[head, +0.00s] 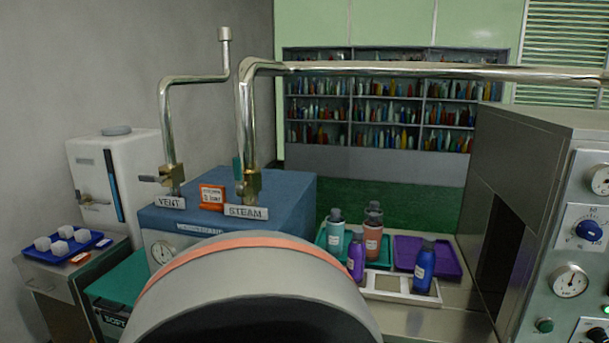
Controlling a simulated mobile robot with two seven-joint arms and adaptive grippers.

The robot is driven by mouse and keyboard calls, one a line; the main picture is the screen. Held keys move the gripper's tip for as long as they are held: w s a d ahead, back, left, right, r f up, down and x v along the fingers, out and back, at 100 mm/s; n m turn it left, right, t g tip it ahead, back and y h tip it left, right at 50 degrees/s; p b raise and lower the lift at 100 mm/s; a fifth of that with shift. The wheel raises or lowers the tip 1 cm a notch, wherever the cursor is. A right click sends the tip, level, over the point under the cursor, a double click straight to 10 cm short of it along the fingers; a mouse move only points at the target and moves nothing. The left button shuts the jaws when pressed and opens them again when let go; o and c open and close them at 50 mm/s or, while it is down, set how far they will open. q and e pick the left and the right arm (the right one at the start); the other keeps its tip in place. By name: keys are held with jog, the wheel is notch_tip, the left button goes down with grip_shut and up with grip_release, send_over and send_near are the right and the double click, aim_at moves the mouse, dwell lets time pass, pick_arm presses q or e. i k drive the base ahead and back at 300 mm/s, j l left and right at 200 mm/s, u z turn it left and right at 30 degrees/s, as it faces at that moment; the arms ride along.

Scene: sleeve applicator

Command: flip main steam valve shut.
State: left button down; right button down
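The main steam valve (250,184) is a brass body on the thick bent pipe, above the white STEAM label (246,211) on the blue steam box. A teal lever (237,168) stands roughly upright along the left side of the pipe at this valve. A second brass valve (170,177) sits on the thinner pipe above the VENT label (170,202), with its handle pointing left. Neither of my grippers shows. A large grey rounded link of my own arm with an orange band covers the bottom middle and hides part of the box front.
An orange sign (212,197) stands between the two labels. Bottles stand on a teal tray (322,241) and a white rack (390,286), near a purple tray (450,262). A steel machine (530,160) fills the right. A blue tray (88,247) with white cubes lies left.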

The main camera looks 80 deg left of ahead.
aim_at(237, 161)
jog(key=u, duration=2.9)
